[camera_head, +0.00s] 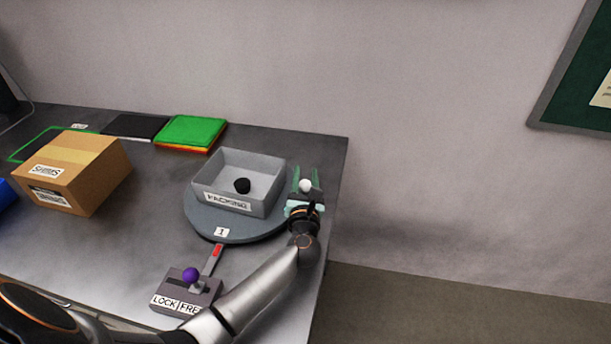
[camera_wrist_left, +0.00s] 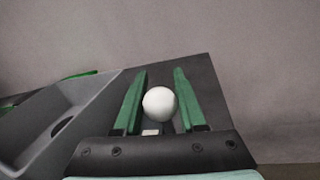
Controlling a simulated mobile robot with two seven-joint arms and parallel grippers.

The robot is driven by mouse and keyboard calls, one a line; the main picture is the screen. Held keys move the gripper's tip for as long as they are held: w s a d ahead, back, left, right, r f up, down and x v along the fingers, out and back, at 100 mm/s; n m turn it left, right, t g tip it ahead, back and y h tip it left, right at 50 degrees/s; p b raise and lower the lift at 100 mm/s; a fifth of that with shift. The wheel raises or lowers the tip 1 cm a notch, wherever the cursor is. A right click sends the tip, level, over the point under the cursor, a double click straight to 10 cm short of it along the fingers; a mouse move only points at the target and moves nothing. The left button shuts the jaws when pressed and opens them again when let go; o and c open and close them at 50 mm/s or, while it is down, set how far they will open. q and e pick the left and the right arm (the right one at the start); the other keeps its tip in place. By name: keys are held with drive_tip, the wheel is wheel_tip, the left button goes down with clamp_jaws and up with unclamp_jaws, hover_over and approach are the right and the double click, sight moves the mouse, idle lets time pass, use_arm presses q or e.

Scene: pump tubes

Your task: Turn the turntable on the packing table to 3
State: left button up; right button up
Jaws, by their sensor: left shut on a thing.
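The grey round turntable (camera_head: 240,228) lies on the packing table (camera_head: 110,252). A label reading 1 (camera_head: 221,231) is at its front edge, close to a red pointer (camera_head: 217,251). A grey tray marked PACKING (camera_head: 268,200) stands on the turntable with a small black thing (camera_head: 242,185) inside. My left gripper (camera_head: 306,174) is at the turntable's right edge, shut on a white ball knob (camera_head: 306,186). In the left wrist view its green fingers flank the knob (camera_wrist_left: 160,103). My right gripper is not in view.
A lever box labelled LOCK and FREE (camera_head: 207,297) with a purple knob (camera_head: 190,274) stands in front of the turntable; its setting is hard to tell. A cardboard box (camera_head: 95,180), green stack (camera_head: 191,131) and black mat (camera_head: 136,125) lie left. The table's right edge is close.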

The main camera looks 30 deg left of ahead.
use_arm(q)
clamp_jaws()
idle(0.8)
